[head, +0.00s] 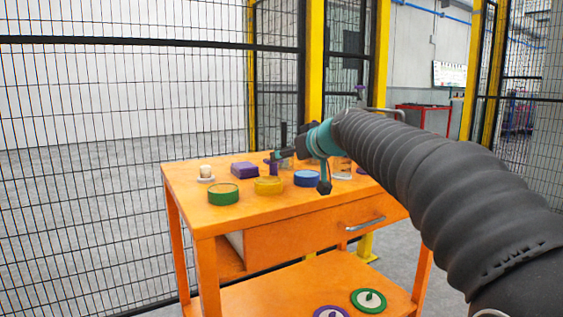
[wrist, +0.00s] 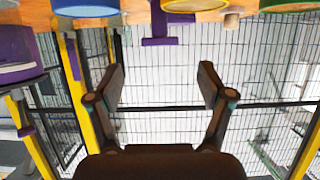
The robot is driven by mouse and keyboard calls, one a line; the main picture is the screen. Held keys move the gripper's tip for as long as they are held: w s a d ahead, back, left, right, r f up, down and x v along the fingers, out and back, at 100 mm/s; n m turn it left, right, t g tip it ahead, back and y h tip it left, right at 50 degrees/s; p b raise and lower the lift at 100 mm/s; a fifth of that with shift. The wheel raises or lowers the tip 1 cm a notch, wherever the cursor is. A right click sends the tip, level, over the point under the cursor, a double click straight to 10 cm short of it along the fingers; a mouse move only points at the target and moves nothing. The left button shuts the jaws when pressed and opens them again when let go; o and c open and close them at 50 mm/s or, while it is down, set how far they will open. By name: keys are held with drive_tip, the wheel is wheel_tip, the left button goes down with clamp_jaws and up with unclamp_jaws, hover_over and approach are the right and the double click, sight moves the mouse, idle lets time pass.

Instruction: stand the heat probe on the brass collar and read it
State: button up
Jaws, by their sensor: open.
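My gripper (head: 284,150) is above the back of the orange table in the head view, partly lost against dark parts of my wrist. In the wrist view my gripper (wrist: 163,84) has its two fingers spread, with nothing between them. A purple T-shaped piece (wrist: 160,41) stands at the table edge beyond the fingers, apart from them. A purple upright piece (head: 275,166) shows just below my gripper in the head view. I cannot tell which things are the heat probe and the brass collar.
On the orange table (head: 215,218) are green (head: 223,194), yellow (head: 268,186) and blue (head: 307,178) round pieces, a purple block (head: 244,170) and a cream cylinder (head: 206,172). Two discs lie on the lower shelf. Mesh fencing (head: 150,110) stands behind. The table's front left corner is clear.

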drive_tip(key=shift+v, duration=1.35)
